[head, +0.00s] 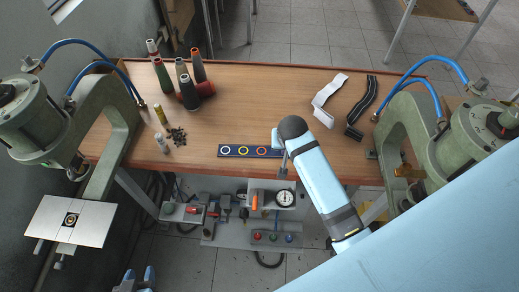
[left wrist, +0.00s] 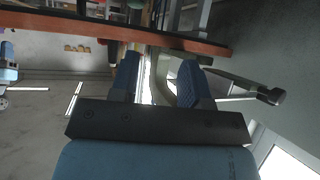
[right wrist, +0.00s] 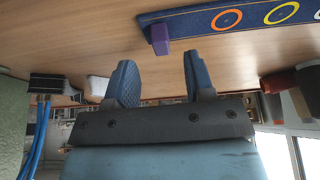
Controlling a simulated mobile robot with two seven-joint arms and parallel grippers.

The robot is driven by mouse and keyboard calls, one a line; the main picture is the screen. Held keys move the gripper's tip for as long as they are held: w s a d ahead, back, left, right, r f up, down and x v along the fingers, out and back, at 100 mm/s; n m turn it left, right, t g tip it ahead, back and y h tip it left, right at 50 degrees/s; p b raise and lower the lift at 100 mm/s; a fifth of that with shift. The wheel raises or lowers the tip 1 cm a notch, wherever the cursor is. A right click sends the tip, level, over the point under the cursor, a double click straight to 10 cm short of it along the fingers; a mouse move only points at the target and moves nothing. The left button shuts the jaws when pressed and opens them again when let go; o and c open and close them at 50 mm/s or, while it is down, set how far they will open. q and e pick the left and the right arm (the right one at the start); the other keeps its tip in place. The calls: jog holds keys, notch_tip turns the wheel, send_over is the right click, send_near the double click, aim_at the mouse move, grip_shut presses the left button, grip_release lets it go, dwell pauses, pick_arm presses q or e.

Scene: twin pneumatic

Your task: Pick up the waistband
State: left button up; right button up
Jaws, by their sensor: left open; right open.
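Two flat bands lie on the wooden table right of its middle. One is a white, folded band (head: 324,103), also seen in the right wrist view (right wrist: 97,87). The other is black with pale stripes (head: 362,103), also a dark shape there (right wrist: 48,84). I cannot tell which is the waistband. My right gripper (right wrist: 160,77) is open and empty; in the head view my right arm mostly hides it near the table's front edge, left of the bands. My left gripper (head: 139,277) is open and empty, low at the bottom left, away from the bands; its fingers show in the left wrist view (left wrist: 156,80).
Grey-green presses stand at left (head: 120,120) and right (head: 400,125). Several thread cones (head: 182,70) stand at the back left. A dark blue strip with coloured rings (head: 230,151) lies at the front edge. A control panel (head: 235,215) is below. The table's middle is clear.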

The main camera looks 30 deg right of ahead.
jog(key=shift+p+x, duration=0.3)
jog(key=shift+x, duration=1.7)
grip_shut()
jog(key=shift+r, duration=0.1)
